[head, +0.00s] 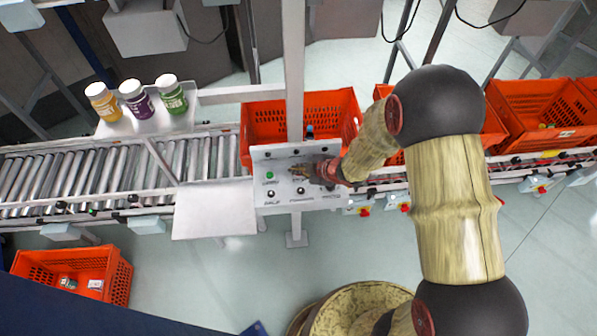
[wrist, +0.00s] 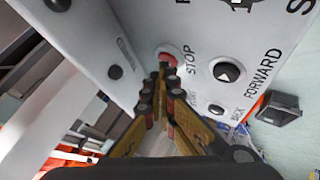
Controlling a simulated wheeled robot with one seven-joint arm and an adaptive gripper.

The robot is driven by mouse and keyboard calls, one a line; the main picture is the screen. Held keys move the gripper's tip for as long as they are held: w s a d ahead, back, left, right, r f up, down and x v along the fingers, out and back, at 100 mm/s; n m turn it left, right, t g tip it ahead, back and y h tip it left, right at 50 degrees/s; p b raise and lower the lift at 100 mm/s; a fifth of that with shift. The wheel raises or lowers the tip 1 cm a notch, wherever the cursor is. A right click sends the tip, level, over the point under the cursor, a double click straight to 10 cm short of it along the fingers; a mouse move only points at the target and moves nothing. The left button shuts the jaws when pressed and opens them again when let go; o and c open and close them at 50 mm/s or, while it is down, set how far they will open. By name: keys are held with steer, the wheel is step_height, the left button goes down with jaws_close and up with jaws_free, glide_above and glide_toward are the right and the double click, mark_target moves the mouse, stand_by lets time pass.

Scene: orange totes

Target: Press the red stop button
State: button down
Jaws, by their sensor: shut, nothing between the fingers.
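The red stop button (wrist: 168,60) sits on the light grey control panel (wrist: 205,30) in the wrist view, beside the printed word STOP. My gripper (wrist: 163,72) is shut and empty. Its fingertips are at the red button and overlap its lower part; I cannot tell whether they press it in. In the head view my gripper (head: 297,171) is in front of the control panel (head: 285,200), and the red button is hidden there behind it.
A black FORWARD button (wrist: 227,72) and a BACK button (wrist: 216,109) are close to the right. A green button (head: 269,175) is on the panel's left. An orange tote (head: 345,112) stands on the conveyor behind the panel. Three jars (head: 137,100) stand on a shelf at left.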

steer(key=shift+r, duration=0.1)
steer(key=shift+r+p, duration=0.75)
steer(key=shift+p, duration=0.05)
step_height(320, 180, up, 5)
steer(key=p, duration=0.4)
stand_by(1.0)
